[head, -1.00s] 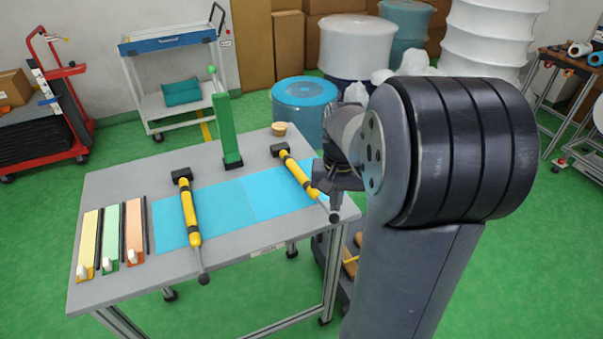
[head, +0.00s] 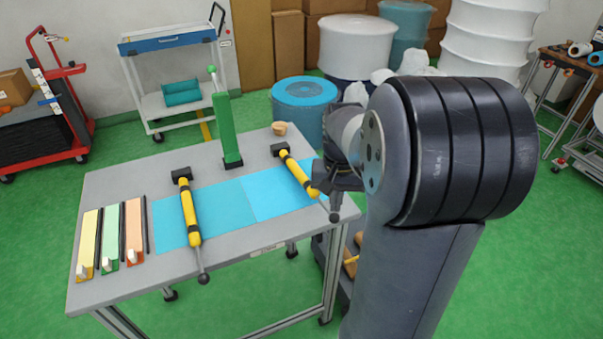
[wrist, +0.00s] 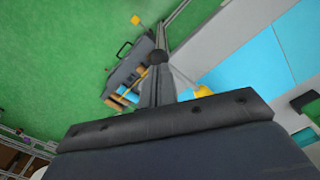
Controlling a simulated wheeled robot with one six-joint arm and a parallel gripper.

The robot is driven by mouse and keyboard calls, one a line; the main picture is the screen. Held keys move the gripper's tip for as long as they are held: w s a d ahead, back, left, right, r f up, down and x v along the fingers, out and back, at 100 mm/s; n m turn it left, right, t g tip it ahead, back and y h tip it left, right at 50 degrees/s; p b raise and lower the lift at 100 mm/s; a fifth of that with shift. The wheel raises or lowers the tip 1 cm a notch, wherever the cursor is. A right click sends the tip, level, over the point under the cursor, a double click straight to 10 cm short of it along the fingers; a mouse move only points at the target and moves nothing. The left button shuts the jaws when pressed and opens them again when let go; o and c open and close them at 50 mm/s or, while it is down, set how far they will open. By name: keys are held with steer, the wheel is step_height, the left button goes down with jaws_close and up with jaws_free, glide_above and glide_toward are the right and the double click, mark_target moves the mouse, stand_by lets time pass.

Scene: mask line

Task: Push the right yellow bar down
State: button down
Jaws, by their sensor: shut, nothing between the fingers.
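The right yellow bar (head: 298,175) slants from a black bracket at the table's back toward the front edge, over the blue mat. Its thin end rod carries a dark ball (head: 335,218). My gripper (head: 335,203) is shut and empty at this ball end, at the table's front right. Part of the yellow bar (wrist: 204,91) shows beside the fingers, and the wrist body hides the rest.
A second yellow bar (head: 190,213) lies to the left over the blue mat (head: 225,205). A green post (head: 226,130) and a small tan bowl (head: 279,128) stand at the back of the grey table (head: 130,180). Coloured strips with white knobs line the left side.

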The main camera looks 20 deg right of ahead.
mark_target(334, 215)
steer(key=shift+f+b, duration=1.4)
steer(key=shift+f, duration=0.8)
step_height(334, 215, up, 8)
steer(key=p, duration=0.7)
steer(key=shift+r, duration=0.15)
step_height(334, 215, down, 9)
steer(key=b, duration=0.7)
steer(key=shift+r, duration=0.2)
steer(key=shift+r+p, duration=0.3)
steer(key=shift+r, duration=0.25)
